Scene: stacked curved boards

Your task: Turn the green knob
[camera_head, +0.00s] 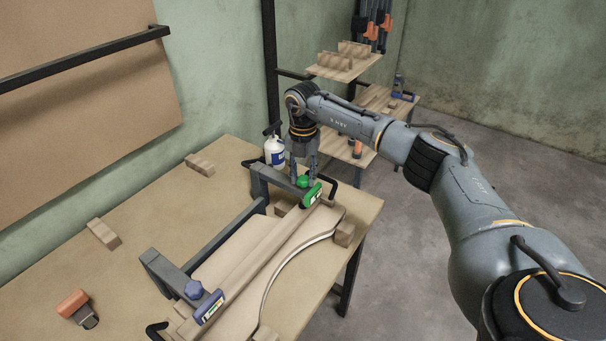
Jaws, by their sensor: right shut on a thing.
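The green knob (303,182) sits at the far end of a dark clamp frame on the wooden workbench (236,150). A green clamp pad (311,195) is beside it, against the stacked curved boards (259,251). My right gripper (303,176) points down from above and is shut on the green knob, its fingers on either side of it. The fingers partly hide the knob. My left gripper is not in view.
A white glue bottle (275,152) stands close behind my right gripper. Wooden blocks (103,233) and an orange-and-black tool (75,307) lie on the bench's left side. A shelf (345,66) with boards and clamps stands behind. Open floor (440,180) is on the right.

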